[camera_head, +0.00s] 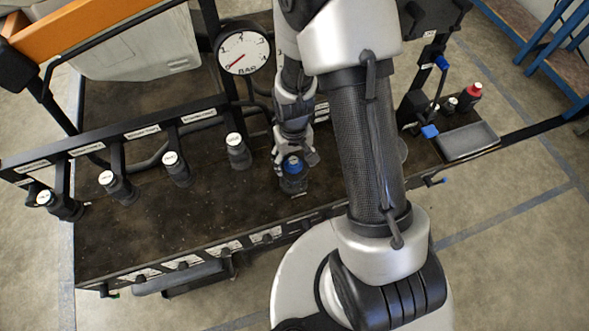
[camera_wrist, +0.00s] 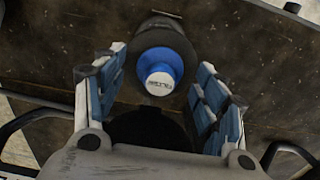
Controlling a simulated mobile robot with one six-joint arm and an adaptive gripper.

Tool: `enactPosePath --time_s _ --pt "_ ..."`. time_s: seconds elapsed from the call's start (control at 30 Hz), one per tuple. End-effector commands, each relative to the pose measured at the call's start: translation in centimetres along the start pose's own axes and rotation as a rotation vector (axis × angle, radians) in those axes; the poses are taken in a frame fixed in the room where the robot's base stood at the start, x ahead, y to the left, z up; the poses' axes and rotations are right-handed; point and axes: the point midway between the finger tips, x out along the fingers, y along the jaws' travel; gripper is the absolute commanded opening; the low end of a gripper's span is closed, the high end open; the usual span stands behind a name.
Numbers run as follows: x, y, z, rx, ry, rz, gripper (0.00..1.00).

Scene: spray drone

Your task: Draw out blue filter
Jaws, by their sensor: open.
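The blue filter (camera_head: 293,165) has a blue cap with a pale round top and a dark body. It stands at the front middle of the dark bench (camera_head: 215,215). My gripper (camera_head: 296,158) is over it from above, with its fingers around the cap. In the wrist view the blue filter (camera_wrist: 161,72) shows between and slightly beyond the two blue-padded fingers of my gripper (camera_wrist: 160,85). The fingers are apart, with a gap on each side of the cap. A dark round shape lies just below the cap in the wrist view. The filter's lower end is hidden.
Several dark filters with white caps, such as one (camera_head: 237,150), hang along a labelled rail (camera_head: 130,135) to the left. A pressure gauge (camera_head: 244,52) stands behind. A grey tray (camera_head: 467,142) and a red-capped bottle (camera_head: 470,97) are at the right.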

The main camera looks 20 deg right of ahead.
Motion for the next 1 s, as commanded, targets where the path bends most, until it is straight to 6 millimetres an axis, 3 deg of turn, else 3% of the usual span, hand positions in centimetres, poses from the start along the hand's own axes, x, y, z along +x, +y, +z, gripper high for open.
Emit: enactPosePath --time_s 0.13,1.0 --pt "0.0 0.0 0.0 0.0 0.0 0.0 0.64" --pt "0.14 0.0 0.13 0.0 -0.003 0.0 0.06"
